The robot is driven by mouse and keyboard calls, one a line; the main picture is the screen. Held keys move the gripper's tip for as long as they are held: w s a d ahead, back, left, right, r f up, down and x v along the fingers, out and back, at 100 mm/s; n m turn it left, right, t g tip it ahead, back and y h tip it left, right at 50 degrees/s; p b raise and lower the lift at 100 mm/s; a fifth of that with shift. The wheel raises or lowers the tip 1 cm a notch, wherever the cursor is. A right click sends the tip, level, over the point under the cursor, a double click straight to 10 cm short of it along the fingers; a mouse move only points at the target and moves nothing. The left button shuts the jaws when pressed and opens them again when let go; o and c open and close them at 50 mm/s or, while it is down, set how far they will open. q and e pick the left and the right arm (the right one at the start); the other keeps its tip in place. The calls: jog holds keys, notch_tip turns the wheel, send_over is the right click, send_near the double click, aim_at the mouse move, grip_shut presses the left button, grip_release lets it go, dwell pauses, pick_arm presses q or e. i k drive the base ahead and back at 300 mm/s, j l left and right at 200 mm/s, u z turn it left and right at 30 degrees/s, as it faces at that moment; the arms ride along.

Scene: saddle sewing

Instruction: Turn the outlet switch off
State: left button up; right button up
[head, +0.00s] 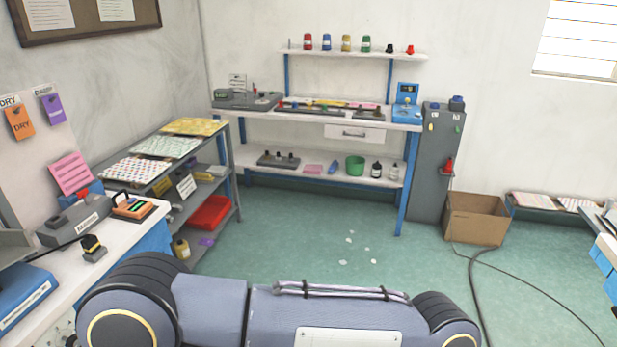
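At the lower left edge, a pale panel with small dark marks (62,328) shows on the front of the white workbench. It may be the outlet, but it is cut by the frame edge and too small to make out a switch or its position. No other outlet switch can be made out. Neither of my grippers is in view. A large blue-grey part of my own body fills the bottom middle, and no fingers show on it.
The white workbench (150,222) at left holds a grey labelled device (75,222) and a black-and-yellow stamp (93,247). A grey shelf (236,190) stands behind it. A cardboard box (474,218) and a dark cable (472,285) lie right. The green floor between is mostly open.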

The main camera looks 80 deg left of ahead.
aim_at(83, 193)
jog(key=u, duration=4.35)
jog(key=i+l+u, duration=0.1)
jog(key=u, duration=0.6)
jog(key=i+l+u, duration=0.3)
jog(key=l, duration=0.3)
jog(key=i+l+u, duration=0.15)
jog(key=i+l, duration=0.15)
jog(key=i+l+u, duration=0.15)
jog(key=l, duration=0.2)
jog(key=i+l+u, duration=0.15)
jog(key=l, duration=0.2)
jog(key=i+l, duration=0.15)
jog(key=l, duration=0.15)
jog(key=i+l, duration=0.1)
jog(key=l, duration=0.25)
jog(key=i+l, duration=0.15)
jog(key=l, duration=0.15)
